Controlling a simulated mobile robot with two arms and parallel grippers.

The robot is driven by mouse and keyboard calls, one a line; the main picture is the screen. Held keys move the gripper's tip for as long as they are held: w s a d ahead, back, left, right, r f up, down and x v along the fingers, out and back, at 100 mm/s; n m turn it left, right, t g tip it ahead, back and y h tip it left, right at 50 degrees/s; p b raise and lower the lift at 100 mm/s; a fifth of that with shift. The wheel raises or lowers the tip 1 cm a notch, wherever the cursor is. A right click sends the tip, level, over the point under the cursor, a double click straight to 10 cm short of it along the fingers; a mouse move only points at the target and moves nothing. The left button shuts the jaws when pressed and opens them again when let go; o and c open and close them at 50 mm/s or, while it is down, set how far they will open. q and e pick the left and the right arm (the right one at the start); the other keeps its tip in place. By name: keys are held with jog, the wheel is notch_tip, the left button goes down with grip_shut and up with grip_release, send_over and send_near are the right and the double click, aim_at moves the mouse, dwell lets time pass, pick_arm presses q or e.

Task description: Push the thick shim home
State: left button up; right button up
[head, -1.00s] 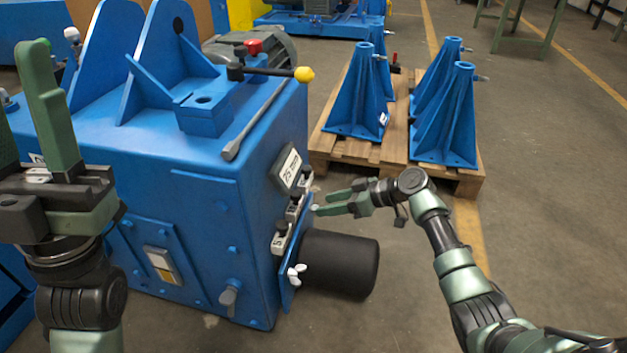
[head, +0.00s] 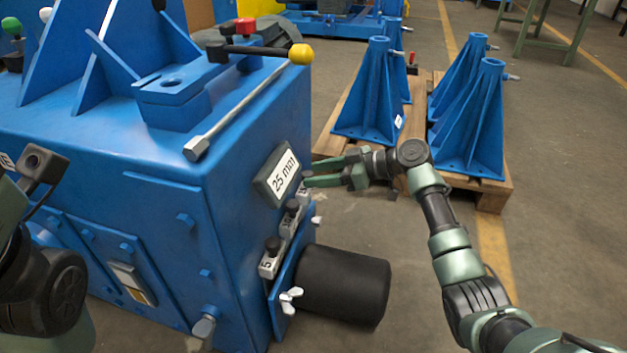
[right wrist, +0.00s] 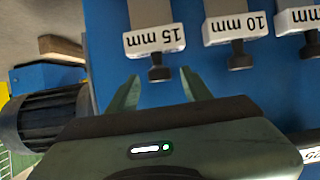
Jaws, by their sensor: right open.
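The thick shim, marked 15 mm (right wrist: 156,40), is a white-faced tab with a black knob, upside down in the right wrist view. Its knob lies ahead of my right gripper (right wrist: 158,88), whose two fingers are open and empty, apart on either side of the knob's line. I cannot tell whether they touch it. In the head view my right gripper (head: 308,172) is at the blue housing's right face, near the upper end of the shim row. The shim there is small and partly hidden. My left arm shows at the left edge; its fingers are out of view.
The 10 mm shim (right wrist: 236,26) and the 5 mm shim (head: 269,262) sit in the same row. A black cylinder (head: 343,285) sticks out below. A pallet (head: 490,192) with blue stands is behind my right arm.

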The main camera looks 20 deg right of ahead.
jog(key=shift+x, duration=0.85)
grip_shut()
jog(key=shift+f, duration=0.1)
dwell(0.7)
